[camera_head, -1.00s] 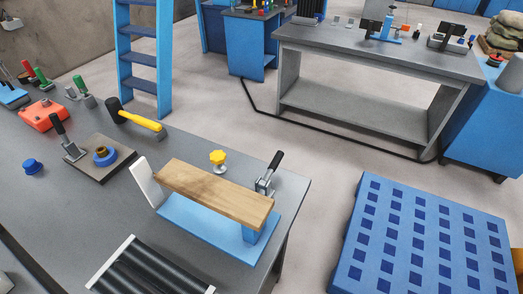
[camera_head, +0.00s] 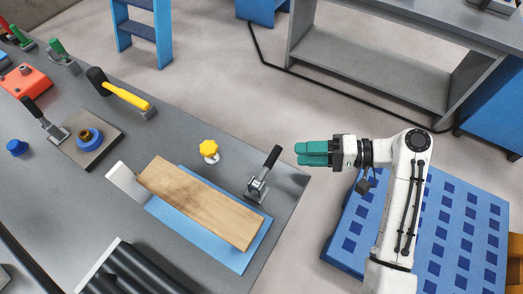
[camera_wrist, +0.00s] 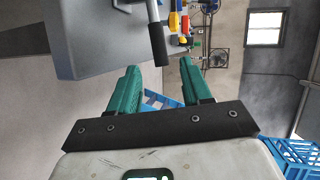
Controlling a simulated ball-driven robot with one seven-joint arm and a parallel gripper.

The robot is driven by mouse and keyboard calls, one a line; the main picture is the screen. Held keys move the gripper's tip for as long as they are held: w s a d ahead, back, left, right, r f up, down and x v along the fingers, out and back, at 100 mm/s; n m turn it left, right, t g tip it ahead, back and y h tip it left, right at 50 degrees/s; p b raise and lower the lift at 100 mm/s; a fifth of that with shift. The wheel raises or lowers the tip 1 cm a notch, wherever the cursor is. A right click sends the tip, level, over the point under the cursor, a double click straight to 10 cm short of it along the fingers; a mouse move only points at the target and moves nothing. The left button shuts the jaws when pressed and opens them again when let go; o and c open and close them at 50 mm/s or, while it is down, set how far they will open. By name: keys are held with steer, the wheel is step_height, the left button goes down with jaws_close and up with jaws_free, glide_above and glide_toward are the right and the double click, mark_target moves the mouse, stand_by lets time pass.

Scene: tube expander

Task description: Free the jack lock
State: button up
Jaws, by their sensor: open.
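A metal toggle clamp (camera_head: 257,190) with a black-gripped lever (camera_head: 272,157) stands at the right edge of the grey bench, its lever tilted up. A yellow star knob (camera_head: 208,148) on a short post stands left of it. I cannot tell which of these is the jack lock. My gripper (camera_head: 298,154), with teal fingers, is to the right of the lever, apart from it and beyond the bench edge. In the wrist view the fingers (camera_wrist: 160,68) are apart and empty, and the black lever grip (camera_wrist: 157,44) shows ahead, between and above the tips.
A wooden board (camera_head: 200,203) lies over a blue base plate (camera_head: 230,257) on the bench (camera_head: 165,135). A mallet (camera_head: 125,95) and a square plate with a blue ring (camera_head: 88,139) lie farther left. A blue perforated crate (camera_head: 455,225) stands right of the bench.

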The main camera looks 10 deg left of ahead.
mark_target(268, 165)
steer(key=p+x, duration=0.1)
steer(key=x, duration=0.9)
steer(key=shift+f, duration=0.1)
jaws_close()
stand_by(0.3)
